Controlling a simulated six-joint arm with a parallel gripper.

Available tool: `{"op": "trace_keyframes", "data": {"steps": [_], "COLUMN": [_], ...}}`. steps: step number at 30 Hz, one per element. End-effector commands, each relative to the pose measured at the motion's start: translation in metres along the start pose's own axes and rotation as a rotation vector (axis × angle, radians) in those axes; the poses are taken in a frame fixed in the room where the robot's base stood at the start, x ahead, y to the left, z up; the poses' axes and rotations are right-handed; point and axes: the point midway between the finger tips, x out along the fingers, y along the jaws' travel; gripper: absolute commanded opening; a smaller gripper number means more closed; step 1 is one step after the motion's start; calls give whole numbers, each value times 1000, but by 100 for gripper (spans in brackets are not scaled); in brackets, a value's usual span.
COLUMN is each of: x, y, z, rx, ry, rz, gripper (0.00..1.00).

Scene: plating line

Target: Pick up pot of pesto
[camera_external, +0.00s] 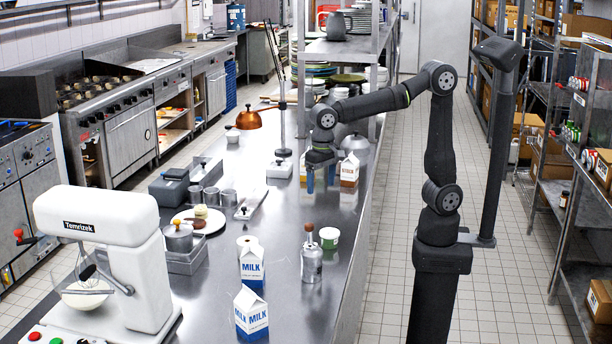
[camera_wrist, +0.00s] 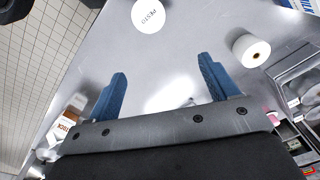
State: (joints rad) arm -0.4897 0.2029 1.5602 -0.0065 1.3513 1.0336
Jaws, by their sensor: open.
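The pot of pesto (camera_wrist: 152,16) shows its round white lid marked PESTO at the top of the wrist view. In the external view the small white and green tub (camera_external: 329,238) stands upright on the steel counter, beside a metal bottle with a brown stopper (camera_external: 311,255). My gripper (camera_wrist: 160,82) has two blue fingers spread apart with nothing between them; the pot lies beyond the fingertips, apart from them. In the external view my gripper (camera_external: 321,178) points down over the counter, farther back than the pot, near a brown and white carton (camera_external: 349,170).
Two blue and white milk cartons (camera_external: 251,312) and a white paper roll (camera_external: 246,244) stand left of the pot. A plate of food (camera_external: 199,220), metal cups and a white mixer (camera_external: 106,258) are farther left. The counter's right edge is close to the pot. Bare counter lies between gripper and pot.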

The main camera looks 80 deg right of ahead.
Motion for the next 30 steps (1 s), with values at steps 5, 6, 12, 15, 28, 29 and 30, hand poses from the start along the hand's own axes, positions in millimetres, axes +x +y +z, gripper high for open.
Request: {"op": "trace_keyframes", "data": {"steps": [5,6,12,15,28,29,30], "x": [7,11,50,72,128,130,134], "y": [10,10,12,12,12,13,13], "z": [29,30,30,30,31,31,32], "rx": [18,20,21,20,20,20,20], "ry": [-19,-21,-22,-23,-20,-20,-20], "rz": [21,23,26,27,21,22,22], "gripper": [79,79,79,79,79,79,79]}}
